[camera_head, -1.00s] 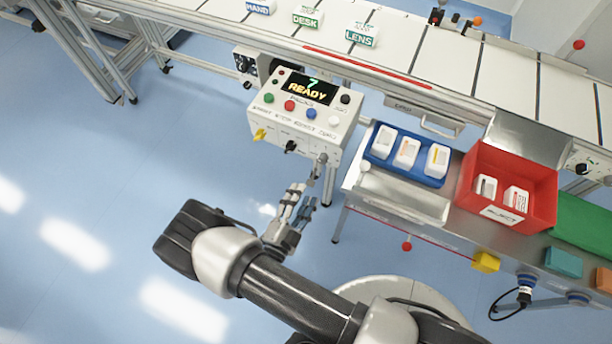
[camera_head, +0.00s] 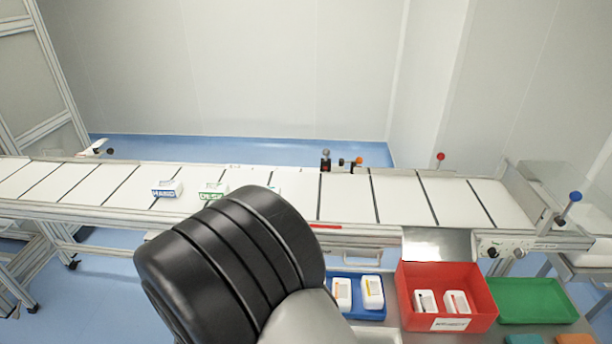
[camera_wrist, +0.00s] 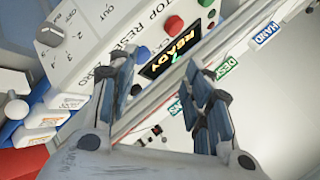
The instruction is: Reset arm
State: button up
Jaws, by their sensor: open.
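My gripper (camera_wrist: 162,75) shows in the wrist view with its two blue-grey fingers apart and nothing held between them. Beyond the fingertips is the white control box (camera_wrist: 95,45) with a lit READY display (camera_wrist: 172,56), a knob, and red, green and blue buttons. I see no clear contact between the fingers and the box. In the head view my black and grey arm is raised across the lower middle. It hides the control box and my gripper there.
The conveyor (camera_head: 345,197) runs across the head view, carrying a HAND pack (camera_head: 167,189) and a DESK pack (camera_head: 212,193). A blue tray (camera_head: 366,313), a red bin (camera_head: 445,281) with two white packs, and a green tray (camera_head: 535,301) stand at lower right.

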jog(key=s+d+r+n+g+y, duration=0.1)
jog(key=s+d+r+n, duration=0.2)
jog(key=d+r, duration=0.6)
jog(key=s+d+r+n+g+y, duration=0.1)
jog(key=s+d+r+n+g, duration=0.15)
jog(key=d+r, duration=0.6)
jog(key=s+d+r+n+g+h, duration=0.1)
jog(key=s+d+r+n+h, duration=0.1)
jog(key=s+d, duration=0.6)
jog(key=s+d+r+n+h, duration=0.2)
jog(key=s+d, duration=0.7)
jog(key=s, duration=0.1)
jog(key=shift+d+r+n+g, duration=0.2)
jog(key=shift+d+n+g, duration=0.05)
jog(key=shift+n+g, duration=0.1)
